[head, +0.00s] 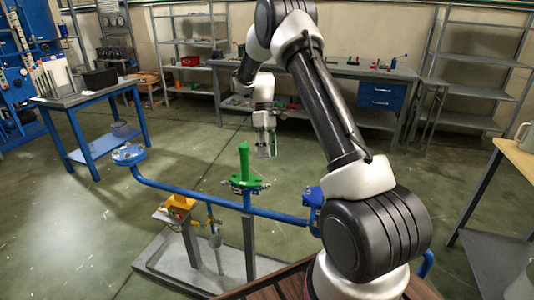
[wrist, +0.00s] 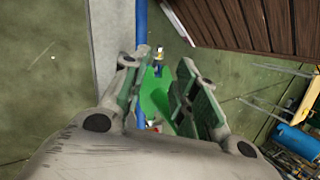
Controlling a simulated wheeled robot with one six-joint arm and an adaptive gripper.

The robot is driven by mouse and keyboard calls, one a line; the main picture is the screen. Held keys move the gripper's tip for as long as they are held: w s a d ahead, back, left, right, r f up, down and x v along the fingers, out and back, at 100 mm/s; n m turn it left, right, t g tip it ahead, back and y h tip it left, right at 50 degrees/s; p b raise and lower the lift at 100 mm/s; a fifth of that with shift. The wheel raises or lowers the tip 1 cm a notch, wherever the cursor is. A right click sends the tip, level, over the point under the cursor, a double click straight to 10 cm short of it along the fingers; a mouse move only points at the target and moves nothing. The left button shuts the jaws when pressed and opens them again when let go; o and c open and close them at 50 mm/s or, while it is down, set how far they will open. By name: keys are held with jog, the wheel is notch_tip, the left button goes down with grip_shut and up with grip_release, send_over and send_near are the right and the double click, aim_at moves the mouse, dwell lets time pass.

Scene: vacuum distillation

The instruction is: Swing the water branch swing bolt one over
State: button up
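A blue pipe (head: 215,195) runs from a round blue flange (head: 128,153) at the left to a blue fitting (head: 314,198) at the right. A green clamp-like part with an upright green handle (head: 244,162) sits on it, with small metal pieces (head: 262,184) at its sides. I cannot tell which piece is swing bolt one. My gripper (head: 267,152) points down beyond and right of the green handle. In the wrist view my gripper (wrist: 159,67) is open, its fingers apart. A green part (wrist: 155,92) and the blue pipe (wrist: 141,28) show below and between them; no contact is visible.
A yellow part (head: 180,203) and grey posts stand on a grey base plate (head: 185,268) under the pipe. A brown slatted surface (wrist: 250,25) lies at the wrist view's top right. A blue table (head: 95,95) stands left; open floor lies behind the pipe.

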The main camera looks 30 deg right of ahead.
jog(key=shift+d, duration=0.35)
jog(key=c, duration=0.3)
jog(key=shift+m, duration=0.7)
jog(key=d, duration=0.1)
jog(key=s+d+r, duration=0.1)
jog(key=d, duration=0.3)
jog(key=shift+s+d+r, duration=0.15)
jog(key=shift+s+d, duration=0.1)
jog(key=shift+s, duration=0.15)
grip_shut()
jog(key=s+a+f+m+t+y, duration=0.1)
jog(key=s+f+m+t+y, duration=0.25)
jog(key=m, duration=0.55)
jog(key=s+f+m+t+y, duration=0.15)
jog(key=s+m+t, duration=0.25)
jog(key=s+m, duration=0.45)
jog(key=w+a+f+m+t+h, duration=0.1)
jog(key=w+a+f+m, duration=0.1)
jog(key=f+m, duration=0.3)
jog(key=w+a+f+m+t, duration=0.1)
jog(key=w+f+m, duration=0.3)
jog(key=m, duration=0.4)
jog(key=shift+w+a+f+m+h, duration=0.4)
jog(key=shift+a+f, duration=0.15)
jog(key=shift+f, duration=0.1)
